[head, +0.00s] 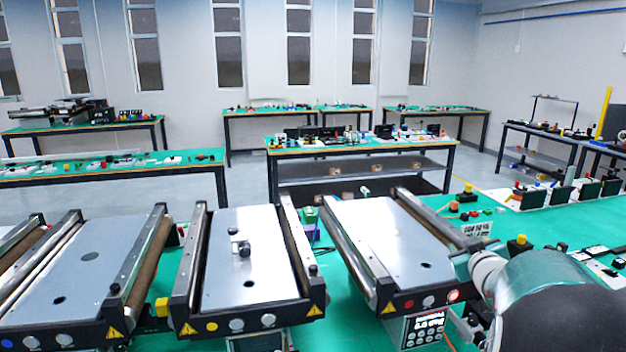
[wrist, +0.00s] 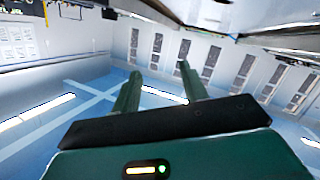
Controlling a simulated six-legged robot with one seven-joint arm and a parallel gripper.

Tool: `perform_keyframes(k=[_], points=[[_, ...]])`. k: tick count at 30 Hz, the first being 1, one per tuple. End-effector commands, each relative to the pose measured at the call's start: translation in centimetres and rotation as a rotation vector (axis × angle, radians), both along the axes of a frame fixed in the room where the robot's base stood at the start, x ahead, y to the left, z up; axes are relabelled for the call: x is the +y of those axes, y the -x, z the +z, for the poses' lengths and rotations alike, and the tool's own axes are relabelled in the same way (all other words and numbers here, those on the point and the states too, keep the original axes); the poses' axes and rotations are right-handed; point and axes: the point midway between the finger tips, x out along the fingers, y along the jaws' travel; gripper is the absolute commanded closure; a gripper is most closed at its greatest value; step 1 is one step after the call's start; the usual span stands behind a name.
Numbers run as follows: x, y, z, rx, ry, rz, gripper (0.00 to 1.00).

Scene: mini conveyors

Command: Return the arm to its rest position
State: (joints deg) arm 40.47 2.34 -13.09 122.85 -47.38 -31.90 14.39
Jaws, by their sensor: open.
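My gripper (wrist: 158,80) shows in the wrist view. Its two green fingers stand apart with nothing between them, so it is open and empty. Behind the fingers are a black bar and a green housing with a small lit indicator. The wrist view looks past the fingers to a blue floor and a wall of windows, tilted. In the head view my arm (head: 545,295) fills the lower right corner, over the right end of the green table. The fingers cannot be made out in the head view.
Mini conveyors stand along the green table (head: 590,228): a left one (head: 75,275), a middle one (head: 250,285) with a small metal part (head: 240,243) on it, and a right one (head: 390,245) close to my arm. Small parts and boxes lie at right. Other workbenches stand behind.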

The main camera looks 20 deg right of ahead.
Motion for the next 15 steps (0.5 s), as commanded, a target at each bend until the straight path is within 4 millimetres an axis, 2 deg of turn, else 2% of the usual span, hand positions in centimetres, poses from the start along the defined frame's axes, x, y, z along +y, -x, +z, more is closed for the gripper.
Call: perform_keyframes(k=[1,3,8,11,15], points=[[2.8,-0.8,1.0,0.011,-0.022,-0.01,0.56],[6.2,-1.3,1.5,0.043,-0.069,-0.033,0.56],[15.0,-0.7,1.5,0.147,-0.2,-0.047,0.56],[21.0,0.9,0.6,0.238,-0.289,-0.025,0.56],[29.7,4.5,-1.1,0.398,-0.406,0.043,0.56]])
